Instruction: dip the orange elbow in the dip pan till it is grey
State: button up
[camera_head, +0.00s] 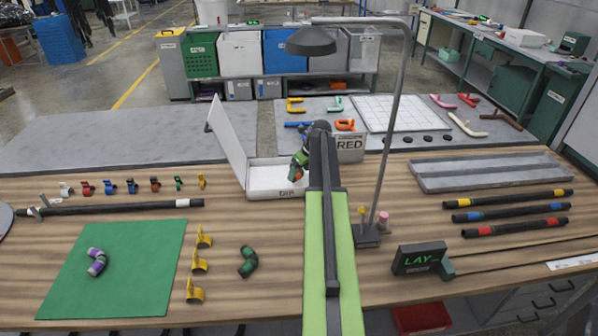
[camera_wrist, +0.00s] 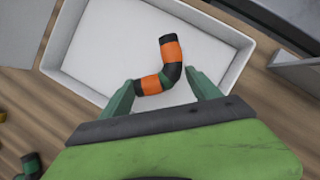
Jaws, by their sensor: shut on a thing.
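The orange elbow (camera_wrist: 172,52) is a bent pipe piece with orange and black bands and a little green at its middle. My gripper (camera_wrist: 160,80) is shut on it, with one green finger on each side. The elbow's bands still look orange. The white dip pan (camera_wrist: 90,73) lies below it, and its inside looks pale and empty. In the head view the pan (camera_head: 262,192), marked DIP, has its white lid standing open at the left. My gripper (camera_head: 301,165) is at the pan's right part. I cannot tell if the elbow touches the pan's floor.
A lamp (camera_head: 312,42) on a bent pole stands right of my arm. A RED sign (camera_head: 350,149) is behind the pan. A green mat (camera_head: 115,270) bears a purple-banded elbow (camera_head: 96,262). A dark green elbow (camera_head: 248,262) and yellow clips (camera_head: 196,262) lie nearby.

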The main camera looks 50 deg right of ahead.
dwell(0.3)
jog(key=shift+w+a, duration=1.65)
jog(key=shift+a, duration=0.3)
jog(key=shift+w+a, duration=1.6)
jog(key=shift+a, duration=0.3)
jog(key=shift+s+d, duration=1.65)
jog(key=shift+d, duration=0.3)
jog(key=shift+s+d, duration=1.6)
jog(key=shift+d, duration=0.3)
jog(key=shift+w+a, duration=1.65)
jog(key=shift+a, duration=0.3)
jog(key=shift+w+a, duration=1.6)
jog(key=shift+a, duration=0.3)
